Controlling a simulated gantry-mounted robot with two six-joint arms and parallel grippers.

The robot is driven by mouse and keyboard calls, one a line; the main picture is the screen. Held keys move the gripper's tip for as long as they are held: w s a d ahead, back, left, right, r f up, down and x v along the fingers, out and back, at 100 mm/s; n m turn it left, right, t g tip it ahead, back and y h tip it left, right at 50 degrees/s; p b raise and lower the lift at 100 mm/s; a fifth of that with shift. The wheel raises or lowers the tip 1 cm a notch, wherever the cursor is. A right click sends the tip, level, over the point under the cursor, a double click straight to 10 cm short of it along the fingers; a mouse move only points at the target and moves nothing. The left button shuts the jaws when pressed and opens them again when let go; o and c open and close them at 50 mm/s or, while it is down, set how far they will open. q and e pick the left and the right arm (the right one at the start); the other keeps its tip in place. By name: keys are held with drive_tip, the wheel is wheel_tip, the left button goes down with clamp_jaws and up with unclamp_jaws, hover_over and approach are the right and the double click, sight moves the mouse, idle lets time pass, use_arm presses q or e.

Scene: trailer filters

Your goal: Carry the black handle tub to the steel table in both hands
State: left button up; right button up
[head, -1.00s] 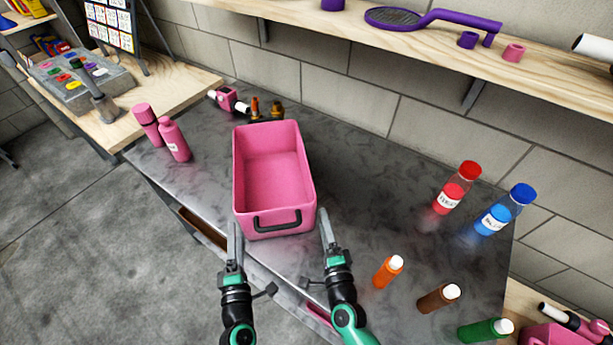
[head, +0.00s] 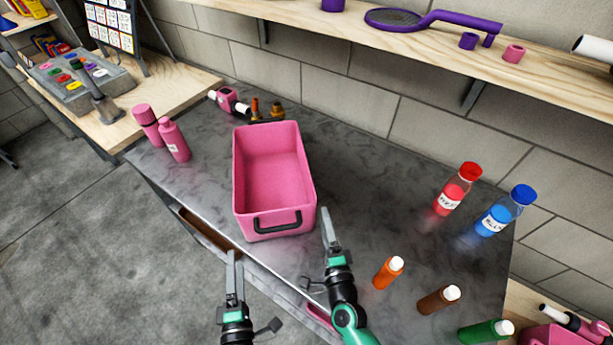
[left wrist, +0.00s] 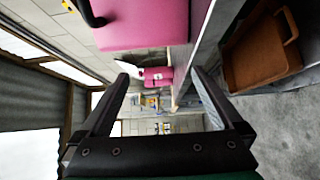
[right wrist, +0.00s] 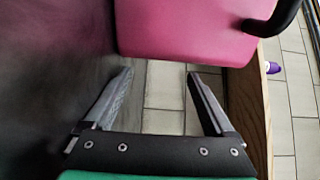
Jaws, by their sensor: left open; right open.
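The pink tub (head: 273,182) with a black handle (head: 277,221) on its near end stands upright and looks empty on the dark steel table (head: 375,185). My left gripper (head: 234,266) is open and empty, in front of the tub's near left corner and apart from it. My right gripper (head: 329,222) is open and empty, just right of the tub's near right corner. In the left wrist view the tub (left wrist: 140,22) is above the open fingers. In the right wrist view the tub (right wrist: 190,30) is beyond the open fingers, with part of the handle at the upper right.
Pink bottles (head: 174,140) stand at the table's left. Red (head: 456,188) and blue (head: 503,212) bottles stand at the right. Small orange (head: 387,272), brown (head: 438,299) and green (head: 484,330) bottles stand near the front right. An open drawer (head: 207,229) is below the front edge.

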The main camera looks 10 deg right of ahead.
drive_tip(key=shift+f, duration=0.2)
drive_tip(key=shift+s, duration=4)
use_arm(q)
drive_tip(key=shift+s, duration=0.35)
drive_tip(key=shift+s, duration=0.1)
use_arm(e)
drive_tip(key=shift+r, duration=0.1)
use_arm(q)
drive_tip(key=s+p, duration=0.1)
drive_tip(key=s, duration=0.6)
drive_tip(key=shift+p, duration=0.3)
use_arm(e)
drive_tip(key=shift+r, duration=0.85)
drive_tip(key=shift+s+p, duration=0.3)
drive_tip(key=shift+s, duration=0.65)
drive_tip(key=shift+s+p, duration=0.55)
drive_tip(key=shift+s, duration=2.05)
use_arm(q)
drive_tip(key=shift+r, duration=0.85)
